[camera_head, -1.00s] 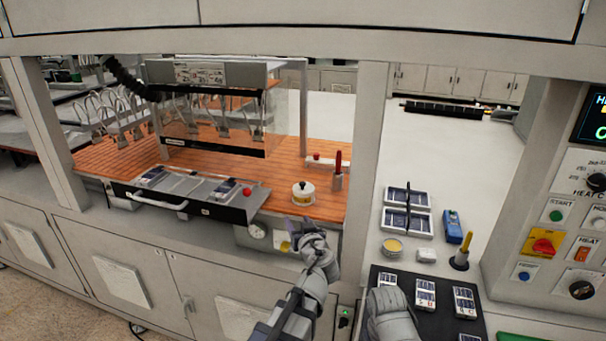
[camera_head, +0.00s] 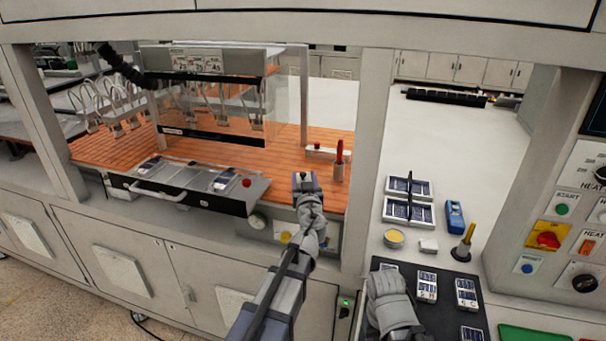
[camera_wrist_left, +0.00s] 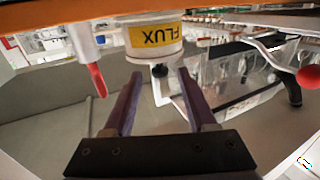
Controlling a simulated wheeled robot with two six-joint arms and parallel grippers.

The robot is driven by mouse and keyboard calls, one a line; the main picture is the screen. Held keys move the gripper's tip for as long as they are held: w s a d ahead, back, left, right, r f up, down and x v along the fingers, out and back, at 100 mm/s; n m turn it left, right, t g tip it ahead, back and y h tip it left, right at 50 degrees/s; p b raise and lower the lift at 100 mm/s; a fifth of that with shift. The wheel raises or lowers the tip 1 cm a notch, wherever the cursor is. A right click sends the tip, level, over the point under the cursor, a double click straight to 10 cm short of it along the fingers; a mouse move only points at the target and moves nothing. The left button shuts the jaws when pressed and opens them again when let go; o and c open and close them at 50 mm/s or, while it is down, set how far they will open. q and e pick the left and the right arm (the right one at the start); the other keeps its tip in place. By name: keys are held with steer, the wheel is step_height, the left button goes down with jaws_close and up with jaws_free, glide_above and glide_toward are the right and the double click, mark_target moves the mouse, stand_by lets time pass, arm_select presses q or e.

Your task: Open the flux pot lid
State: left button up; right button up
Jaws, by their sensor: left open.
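The flux pot (camera_wrist_left: 155,36) is a white pot with a yellow FLUX label, upside down in the left wrist view. In the head view my left gripper (camera_head: 306,183) is over the pot's place on the wooden bench and hides most of the pot. My right gripper (camera_head: 390,298) is low at the right by the dark mat; its fingers cannot be made out.
A red-handled tool in a holder (camera_head: 339,160) stands right of the pot; it also shows in the left wrist view (camera_wrist_left: 95,75). A tray with a red knob (camera_head: 246,183) lies to the left. A post (camera_head: 369,130) separates the bench from the right-hand counter.

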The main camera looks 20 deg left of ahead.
arm_select(q)
steer(key=x, duration=0.2)
steer(key=shift+w+a, duration=0.15)
steer(key=shift+w, duration=0.15)
jaws_close()
stand_by(1.2)
